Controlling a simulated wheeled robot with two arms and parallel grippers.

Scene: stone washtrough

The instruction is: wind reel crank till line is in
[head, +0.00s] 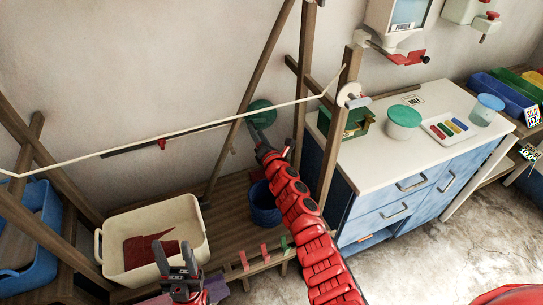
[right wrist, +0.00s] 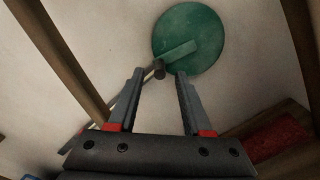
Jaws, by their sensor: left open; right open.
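The reel is a green disc (head: 262,108) near the wall in the head view; it fills the top of the right wrist view (right wrist: 205,30). A lighter green crank arm (right wrist: 178,53) crosses it, ending in a small dark handle (right wrist: 158,69). My right gripper (right wrist: 159,76) is open, with the handle appearing between its fingertips; contact cannot be told. In the head view my right gripper (head: 257,135) is just below the disc. A pale line (head: 200,122) runs from the left edge to the right post. My left gripper (head: 172,248) is open and empty by the cream basin.
The cream basin (head: 107,246) holds something dark red. A blue bucket (head: 262,214) stands behind my right arm. Wooden posts (head: 341,120) frame the reel.

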